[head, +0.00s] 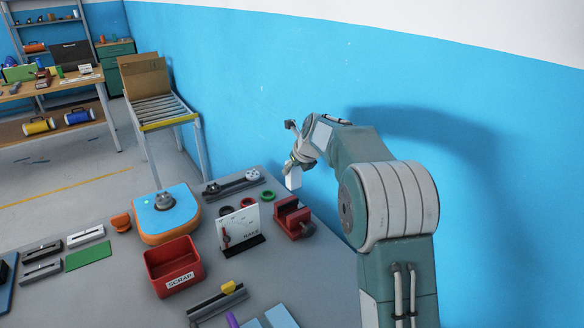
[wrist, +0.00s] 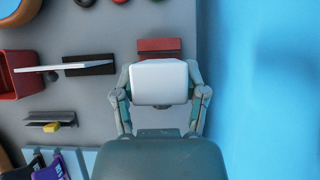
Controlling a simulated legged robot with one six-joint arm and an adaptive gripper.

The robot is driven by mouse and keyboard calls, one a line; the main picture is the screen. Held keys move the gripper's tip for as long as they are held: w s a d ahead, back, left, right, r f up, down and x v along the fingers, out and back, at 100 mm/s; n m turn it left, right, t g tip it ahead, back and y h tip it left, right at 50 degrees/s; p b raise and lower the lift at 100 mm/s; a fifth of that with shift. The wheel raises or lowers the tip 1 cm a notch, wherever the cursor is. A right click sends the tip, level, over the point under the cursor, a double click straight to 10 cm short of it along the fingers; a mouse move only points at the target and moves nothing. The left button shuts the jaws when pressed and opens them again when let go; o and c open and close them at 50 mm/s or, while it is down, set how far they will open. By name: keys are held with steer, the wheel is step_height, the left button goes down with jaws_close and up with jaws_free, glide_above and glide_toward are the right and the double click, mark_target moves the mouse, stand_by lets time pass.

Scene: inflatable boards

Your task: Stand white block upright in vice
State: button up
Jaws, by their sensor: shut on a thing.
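My gripper (wrist: 159,98) is shut on the white block (wrist: 158,82), with a finger on each side of it in the wrist view. In the head view the white block (head: 293,179) hangs below my gripper (head: 296,166), longer side roughly vertical, above the table's back edge near the blue wall. The red vice (head: 293,218) stands on the table below the block, apart from it. In the wrist view the vice (wrist: 158,45) shows just beyond the block, which hides part of it. The vice's jaw gap is hard to make out.
A white sign board (head: 238,226) stands left of the vice. Red and green rings (head: 267,195) lie behind it. A red scrap bin (head: 173,266), a blue-and-orange device (head: 167,213) and a dark grey fixture (head: 234,184) are farther left. The blue wall (head: 300,70) is close behind.

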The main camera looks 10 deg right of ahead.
mark_target(295, 181)
steer(key=shift+a+f, duration=0.2)
steer(key=shift+f, duration=0.5)
steer(key=shift+a+f, duration=0.2)
steer(key=shift+f, duration=0.5)
steer(key=shift+d+f, duration=0.15)
steer(key=shift+f, duration=0.55)
steer(key=shift+d+f, duration=0.1)
steer(key=shift+f, duration=0.7)
steer(key=shift+a, duration=0.1)
steer(key=shift+s, duration=0.1)
steer(key=shift+f, duration=3.15)
steer(key=o, duration=1.2)
